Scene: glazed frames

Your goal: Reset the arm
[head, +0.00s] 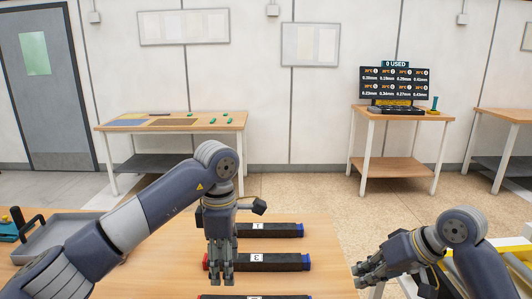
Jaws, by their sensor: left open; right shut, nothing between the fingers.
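My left arm (150,215) comes in from the left over the wooden table and bends down at the wrist. My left gripper (221,278) points downward in front of the dark bars, open, with nothing seen between its fingers. It hides the left part of the bars.
On the table (330,255) lie dark bars with white number labels, one marked 1 (275,230), one marked 3 (275,262), another cut off below. A grey tray (60,235) sits left. Behind stand a bench (225,122) and a display screen (394,84) on a stand.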

